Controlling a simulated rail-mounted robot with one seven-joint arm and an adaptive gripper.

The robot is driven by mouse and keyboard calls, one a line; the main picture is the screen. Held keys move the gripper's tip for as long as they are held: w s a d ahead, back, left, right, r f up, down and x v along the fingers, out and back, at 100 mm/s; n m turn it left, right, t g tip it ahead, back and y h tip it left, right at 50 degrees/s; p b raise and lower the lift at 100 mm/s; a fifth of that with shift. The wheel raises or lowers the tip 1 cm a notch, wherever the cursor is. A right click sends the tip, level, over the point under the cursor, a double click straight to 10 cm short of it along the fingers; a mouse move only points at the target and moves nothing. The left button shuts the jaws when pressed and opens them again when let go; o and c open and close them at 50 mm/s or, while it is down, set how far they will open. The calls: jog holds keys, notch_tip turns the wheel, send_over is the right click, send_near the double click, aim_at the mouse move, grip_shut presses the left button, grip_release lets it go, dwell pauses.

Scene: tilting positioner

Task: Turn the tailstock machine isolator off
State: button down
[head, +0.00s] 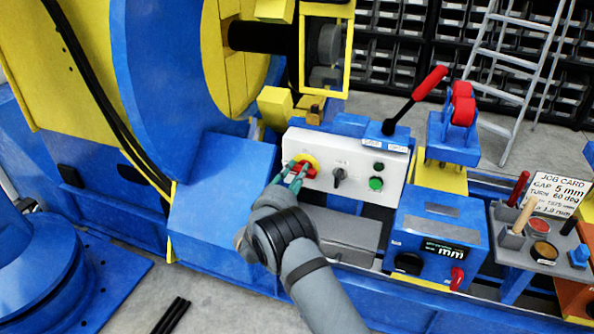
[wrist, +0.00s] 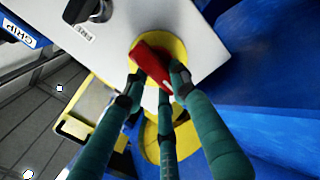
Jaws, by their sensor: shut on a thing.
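The isolator is a red handle on a yellow round plate (head: 309,159), at the left of a white control panel (head: 345,148). In the wrist view the red handle (wrist: 153,64) lies tilted across the yellow plate (wrist: 180,48). My gripper (head: 293,174) reaches the handle from the front. Its green-sleeved fingers close around the red handle, and it also shows in the wrist view (wrist: 157,85). The fingers hide part of the handle, and I cannot read any marks on the plate.
A black selector knob (head: 339,175) and a green button (head: 376,183) sit right of the isolator. A lever with a red grip (head: 429,83) rises behind the panel. A blue gauge box (head: 436,235) stands at the right. A large blue and yellow wheel is at the left.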

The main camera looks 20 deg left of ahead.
jog(key=shift+n, duration=0.4)
jog(key=c, duration=1.4)
grip_release()
jog(key=shift+s, duration=0.1)
jog(key=s, duration=1.1)
jog(key=shift+s, duration=0.4)
jog(key=shift+w, duration=0.1)
jog(key=w, duration=1.2)
jog(key=shift+m, duration=0.3)
